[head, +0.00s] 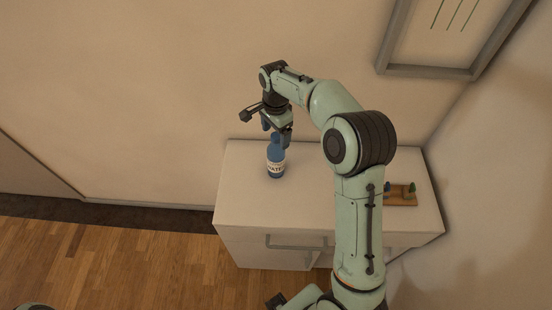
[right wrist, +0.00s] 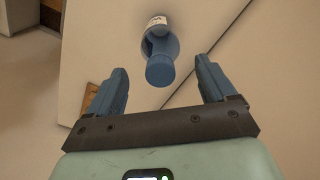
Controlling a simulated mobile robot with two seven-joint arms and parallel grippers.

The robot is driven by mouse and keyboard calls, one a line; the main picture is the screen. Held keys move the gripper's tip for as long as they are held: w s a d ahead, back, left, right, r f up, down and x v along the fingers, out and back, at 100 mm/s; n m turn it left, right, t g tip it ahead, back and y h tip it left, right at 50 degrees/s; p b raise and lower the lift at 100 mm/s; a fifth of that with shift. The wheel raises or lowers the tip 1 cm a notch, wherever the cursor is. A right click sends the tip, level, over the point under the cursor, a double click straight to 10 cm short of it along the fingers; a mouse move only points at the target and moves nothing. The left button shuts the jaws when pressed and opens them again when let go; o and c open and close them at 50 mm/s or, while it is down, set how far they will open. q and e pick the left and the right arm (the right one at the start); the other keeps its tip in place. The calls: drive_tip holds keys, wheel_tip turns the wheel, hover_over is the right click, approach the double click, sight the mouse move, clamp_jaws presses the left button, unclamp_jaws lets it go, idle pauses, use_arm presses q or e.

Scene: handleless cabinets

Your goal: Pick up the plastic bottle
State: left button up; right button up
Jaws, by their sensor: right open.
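A blue plastic bottle (head: 276,160) with a white label stands upright on the white cabinet top (head: 312,202), toward its left side. My right gripper (head: 277,132) is open, just above and behind the bottle in the head view. In the right wrist view the bottle (right wrist: 160,64) is seen from its cap end. Its cap shows between the two blue fingers of the gripper (right wrist: 161,68), with room on both sides. I see no contact, but the exact distance to the bottle is unclear.
A small wooden board (head: 402,198) with blue and green pieces lies at the cabinet's right, partly behind my right arm. The cabinet stands against the wall, with a bar handle (head: 295,244) on its front. A picture frame (head: 430,72) hangs above. Wooden floor lies left.

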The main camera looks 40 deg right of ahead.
sight(276, 156)
drive_tip(key=f, duration=0.4)
drive_tip(key=shift+d+f, duration=0.3)
drive_tip(key=shift+f, duration=0.05)
drive_tip(key=c, duration=1.4)
